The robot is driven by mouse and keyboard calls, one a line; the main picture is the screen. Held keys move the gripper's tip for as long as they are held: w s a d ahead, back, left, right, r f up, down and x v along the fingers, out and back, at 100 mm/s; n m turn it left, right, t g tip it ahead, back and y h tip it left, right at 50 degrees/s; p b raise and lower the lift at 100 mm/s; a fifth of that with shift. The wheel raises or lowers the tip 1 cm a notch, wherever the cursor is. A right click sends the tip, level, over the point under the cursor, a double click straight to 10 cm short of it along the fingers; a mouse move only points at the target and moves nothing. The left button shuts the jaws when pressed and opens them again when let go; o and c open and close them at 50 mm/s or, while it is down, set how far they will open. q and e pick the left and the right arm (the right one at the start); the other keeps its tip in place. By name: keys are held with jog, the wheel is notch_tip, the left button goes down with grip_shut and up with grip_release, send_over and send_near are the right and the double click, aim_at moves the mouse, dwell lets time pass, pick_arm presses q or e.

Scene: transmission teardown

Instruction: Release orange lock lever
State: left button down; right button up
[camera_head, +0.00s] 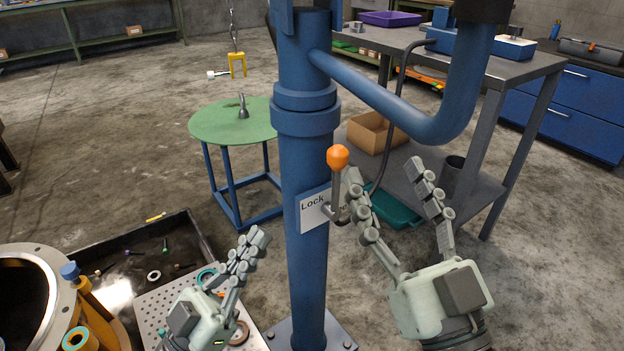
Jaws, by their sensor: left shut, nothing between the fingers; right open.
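The lock lever is a grey rod (337,188) with an orange ball knob (338,157) on top. It stands nearly upright at the right side of a blue column (303,250), beside a white plate (314,209) that reads "Lock". My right gripper (390,175) is open, with its fingers pointing up. Its left finger is just right of the lever rod and overlaps it in the picture; I cannot tell whether they touch. My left gripper (254,240) is shut and empty, low on the left of the column. The lever's lower end is partly hidden.
A blue arm curves right from the column. A green round table (212,124) stands behind left. A grey workbench (498,72) with a cardboard box (366,133) on its shelf stands behind right. A black tray (200,240) and a large metal housing (45,262) are at lower left.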

aim_at(333, 184)
pick_arm(q)
jog(key=x, duration=0.4)
jog(key=w+f+x, duration=0.1)
jog(key=x, duration=0.3)
jog(key=d+f+x, duration=0.1)
jog(key=x, duration=0.4)
jog(key=shift+w+d+f, duration=0.1)
jog(key=shift+w+f, duration=0.05)
jog(key=shift+f, duration=0.05)
pick_arm(e)
jog(key=shift+r, duration=0.1)
pick_arm(q)
jog(key=shift+r, duration=0.1)
pick_arm(e)
jog(key=shift+w, duration=0.15)
